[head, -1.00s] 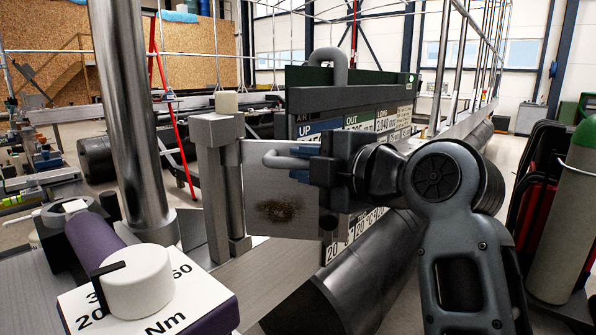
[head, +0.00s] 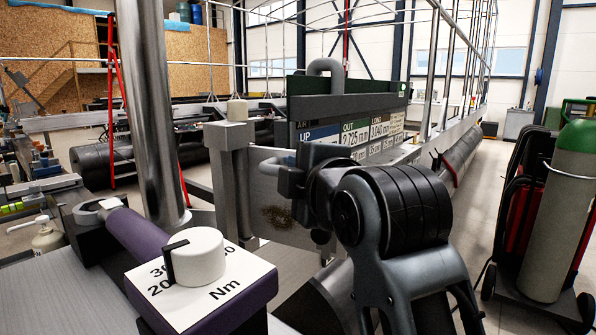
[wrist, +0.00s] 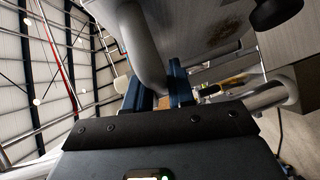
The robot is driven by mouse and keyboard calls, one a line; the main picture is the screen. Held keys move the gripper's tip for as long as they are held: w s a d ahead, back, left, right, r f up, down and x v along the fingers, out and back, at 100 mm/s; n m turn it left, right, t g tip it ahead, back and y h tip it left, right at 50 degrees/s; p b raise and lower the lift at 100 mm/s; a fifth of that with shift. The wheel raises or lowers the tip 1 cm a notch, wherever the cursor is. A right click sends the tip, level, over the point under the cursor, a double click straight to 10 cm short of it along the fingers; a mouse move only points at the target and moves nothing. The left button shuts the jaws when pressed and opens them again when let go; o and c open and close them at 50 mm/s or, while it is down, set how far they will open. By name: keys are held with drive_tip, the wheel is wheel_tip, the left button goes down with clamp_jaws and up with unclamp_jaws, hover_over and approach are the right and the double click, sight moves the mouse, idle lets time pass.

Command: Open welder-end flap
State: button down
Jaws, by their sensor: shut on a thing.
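The flap (head: 262,196) is a grey metal plate with a brown scorch mark, hanging at its left edge from a square metal post (head: 229,165). It carries a bent grey bar handle (head: 268,166). My gripper (head: 297,172) is shut on this handle, in front of the plate, and its arm hides the plate's right part. In the wrist view, the blue fingertips (wrist: 158,90) sit either side of the thick grey handle (wrist: 143,45), with the scorched plate (wrist: 195,30) close beyond. The plate stands upright and at an angle to the signboard behind it.
A signboard (head: 350,108) with number labels stands behind the flap. A purple torque tool (head: 150,243) with a white dial lies at the near left, beside a thick steel post (head: 150,100). A gas-bottle trolley (head: 560,220) stands at right. Floor between trolley and float is clear.

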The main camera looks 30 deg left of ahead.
drive_tip(key=shift+f, duration=0.15)
drive_tip(key=c, duration=1.1)
unclamp_jaws()
drive_tip(key=shift+b+v, duration=0.8)
drive_tip(key=shift+v, duration=3.1)
